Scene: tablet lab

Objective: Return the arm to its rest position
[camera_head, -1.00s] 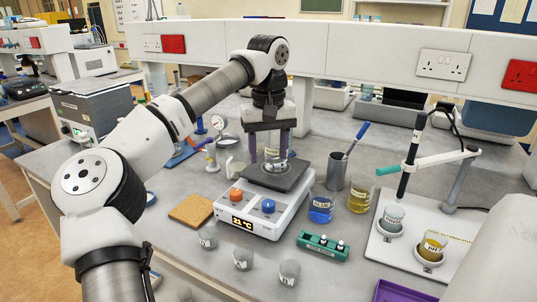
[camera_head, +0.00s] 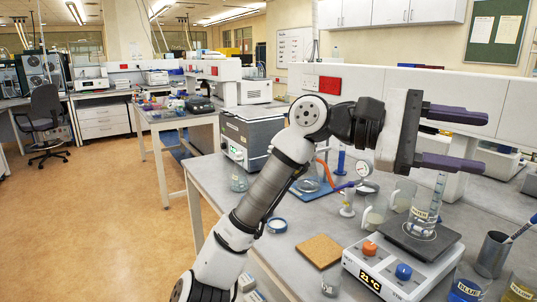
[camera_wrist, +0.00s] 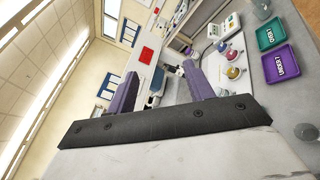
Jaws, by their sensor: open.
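My gripper (camera_head: 452,139) is raised above the bench, turned sideways with its two purple fingers pointing right. The fingers stand wide apart with nothing between them. In the wrist view the open fingers (camera_wrist: 163,92) also show with only the distant room and bench between them. Below the gripper, a labelled glass beaker (camera_head: 421,222) with a clear upright piece in or behind it stands on the dark plate of the hotplate (camera_head: 388,276), apart from the fingers. My arm is bent upward from the bottom left of the head view.
A grey box instrument (camera_head: 254,131), a blue-based stand (camera_head: 318,188) and a cork mat (camera_head: 319,251) are on the bench. Blue (camera_head: 467,286) and yellow beakers (camera_head: 519,291) and a metal cup (camera_head: 493,254) stand at right. Green and purple trays (camera_wrist: 281,68) show in the wrist view. Open floor lies left.

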